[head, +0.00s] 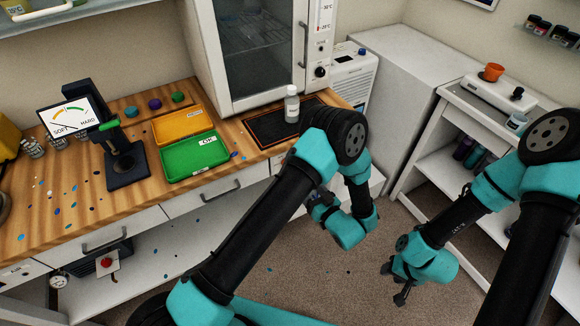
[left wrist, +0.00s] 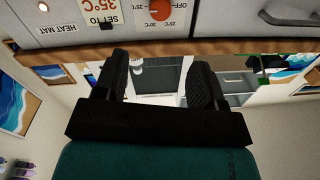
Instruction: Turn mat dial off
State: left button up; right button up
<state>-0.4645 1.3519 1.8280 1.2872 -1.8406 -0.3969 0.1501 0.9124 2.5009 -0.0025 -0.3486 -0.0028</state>
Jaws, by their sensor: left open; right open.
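The heat mat dial (left wrist: 155,14) is an orange-red round knob on a pale panel at the top of the left wrist view. Temperature marks and OFF are printed around it; I cannot tell which mark it points at. My left gripper (left wrist: 160,75) is open and empty, its two black fingers apart, with the dial beyond the tips. In the head view my left arm hides the dial. The black heat mat (head: 262,133) lies on the counter with a white bottle (head: 292,105) on it. My right gripper (head: 400,285) is open and empty, low over the floor.
A SET TO 35°C sign (left wrist: 103,12) is beside the dial. The wooden counter (head: 85,215) holds green (head: 187,170) and orange trays (head: 170,131) and a hardness gauge (head: 68,118). A shelf unit (head: 465,150) stands at right. Carpet (head: 330,280) is clear between.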

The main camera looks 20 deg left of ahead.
pick_arm(q)
jog(key=x, duration=1.3)
jog(key=shift+w+a, duration=0.2)
jog(key=shift+a, duration=0.1)
jog(key=shift+c, duration=0.5)
jog(key=c, duration=0.8)
